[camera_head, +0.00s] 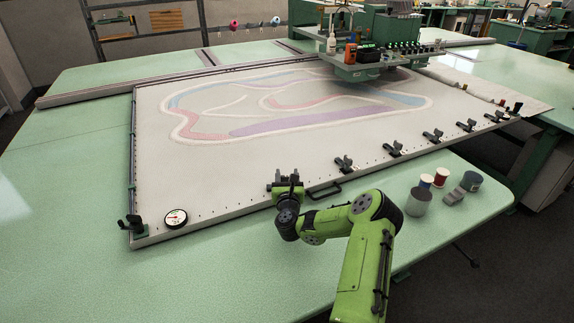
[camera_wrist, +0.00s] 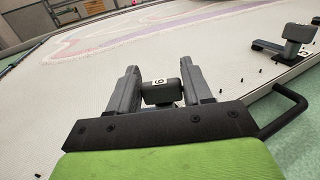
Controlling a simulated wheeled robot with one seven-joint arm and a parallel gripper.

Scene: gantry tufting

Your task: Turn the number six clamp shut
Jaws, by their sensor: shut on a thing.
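My gripper (camera_head: 286,187) is at the near edge of the tufting frame (camera_head: 215,217), and its two grey fingers also show in the wrist view (camera_wrist: 160,92). Between the fingers is a dark clamp handle (camera_wrist: 162,91) with a white label that reads 6. The fingers stand on either side of the handle and are shut on it. The lower part of the clamp is hidden behind my gripper. In the head view the arm and gripper cover most of this clamp.
More clamps line the edge to the right, the nearest (camera_head: 343,164) beyond a black handle (camera_head: 324,191). Another clamp (camera_head: 133,226) and a round gauge (camera_head: 175,218) are at the left corner. Thread spools (camera_head: 441,176) and cans (camera_head: 418,202) stand on the green table to the right.

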